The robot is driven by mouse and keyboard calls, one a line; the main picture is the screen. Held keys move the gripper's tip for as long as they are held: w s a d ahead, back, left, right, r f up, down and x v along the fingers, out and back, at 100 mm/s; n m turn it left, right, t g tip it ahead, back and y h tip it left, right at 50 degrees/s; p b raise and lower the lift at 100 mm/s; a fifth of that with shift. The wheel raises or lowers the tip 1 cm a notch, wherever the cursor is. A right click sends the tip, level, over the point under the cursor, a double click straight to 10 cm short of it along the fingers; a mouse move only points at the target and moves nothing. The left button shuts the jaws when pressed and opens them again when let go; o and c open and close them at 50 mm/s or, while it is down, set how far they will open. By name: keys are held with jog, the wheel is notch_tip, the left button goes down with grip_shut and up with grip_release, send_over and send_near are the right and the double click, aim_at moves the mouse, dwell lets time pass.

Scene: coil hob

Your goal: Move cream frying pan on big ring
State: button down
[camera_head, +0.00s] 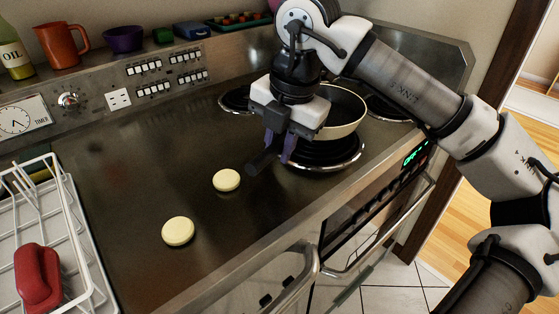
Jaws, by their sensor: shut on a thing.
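The cream frying pan (346,130) has a dark inside and a dark handle (259,164) that points to the front left. My gripper (280,150) is shut on the handle. My gripper and wrist hide the pan's left part. The pan overlaps the back part of the front coil ring (328,156), which looks like the big ring. I cannot tell whether the pan touches the coils. Another coil ring (236,101) shows at the back left, and one (388,109) at the right, partly behind the pan.
Two pale round discs (226,180) (178,231) lie on the bare steel top to the left. A white wire rack (84,240) with a red object (37,277) stands at the far left. A back panel shelf holds an orange jug (62,45) and a purple bowl (123,39).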

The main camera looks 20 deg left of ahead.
jog(key=shift+f, duration=1.95)
jog(key=c, duration=1.3)
grip_release()
jog(key=r, duration=0.4)
jog(key=d+r, duration=0.1)
jog(key=r, duration=0.3)
jog(key=d+r, duration=0.1)
jog(key=r, duration=0.2)
jog(key=shift+s+d+r, duration=0.1)
jog(key=shift+s+r, duration=0.25)
jog(key=shift+r, duration=0.05)
jog(key=shift+s, duration=0.1)
